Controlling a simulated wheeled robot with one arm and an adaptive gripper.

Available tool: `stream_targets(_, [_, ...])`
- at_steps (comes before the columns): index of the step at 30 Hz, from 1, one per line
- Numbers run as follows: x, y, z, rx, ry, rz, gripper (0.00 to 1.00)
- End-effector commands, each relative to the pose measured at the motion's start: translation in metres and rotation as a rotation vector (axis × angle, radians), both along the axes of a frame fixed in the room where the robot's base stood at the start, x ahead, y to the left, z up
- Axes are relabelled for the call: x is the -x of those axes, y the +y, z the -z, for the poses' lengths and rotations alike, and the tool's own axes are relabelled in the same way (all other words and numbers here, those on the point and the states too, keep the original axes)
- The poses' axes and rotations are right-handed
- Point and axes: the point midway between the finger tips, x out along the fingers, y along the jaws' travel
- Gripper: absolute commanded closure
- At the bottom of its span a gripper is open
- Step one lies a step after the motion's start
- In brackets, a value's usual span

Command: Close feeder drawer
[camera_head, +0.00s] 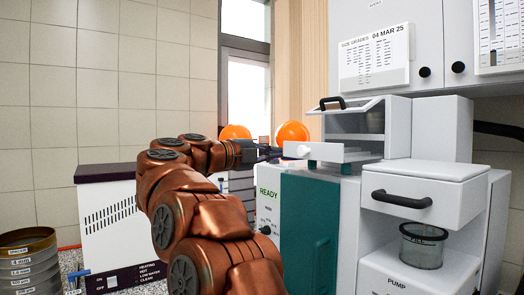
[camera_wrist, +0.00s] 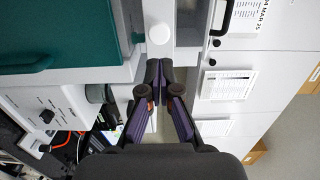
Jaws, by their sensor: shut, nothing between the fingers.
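A white drawer front (camera_head: 330,152) with a round knob stands out from the grey-white box on top of the machine; I take it as the feeder drawer. It is pulled out towards the left, over the teal door. My gripper (camera_head: 272,153) is level with it, at the knob's left side. In the wrist view, my gripper (camera_wrist: 159,72) is shut and empty, its fingertips pointing at the round white knob (camera_wrist: 159,34). The tips are very close to the drawer; I cannot tell whether they touch it. My arm hides part of the scene below.
A second white drawer (camera_head: 425,188) with a black handle juts out at the right, above a jar (camera_head: 421,246). The teal door (camera_head: 308,232) is below the feeder. Orange spheres (camera_head: 292,133) are behind my gripper. Wall cabinets (camera_head: 430,45) hang above. Stacked sieves (camera_head: 28,262) stand at lower left.

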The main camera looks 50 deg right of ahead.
Motion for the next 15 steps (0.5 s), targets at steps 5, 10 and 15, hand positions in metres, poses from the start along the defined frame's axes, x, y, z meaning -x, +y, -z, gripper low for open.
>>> stream_targets(5, [0.007,-0.029,-0.001,0.0,0.001,0.001,1.0])
stream_targets(10, [0.012,-0.052,-0.001,-0.001,0.002,0.003,1.0])
stream_targets(15, [0.015,-0.067,0.0,0.0,0.002,0.0,1.0])
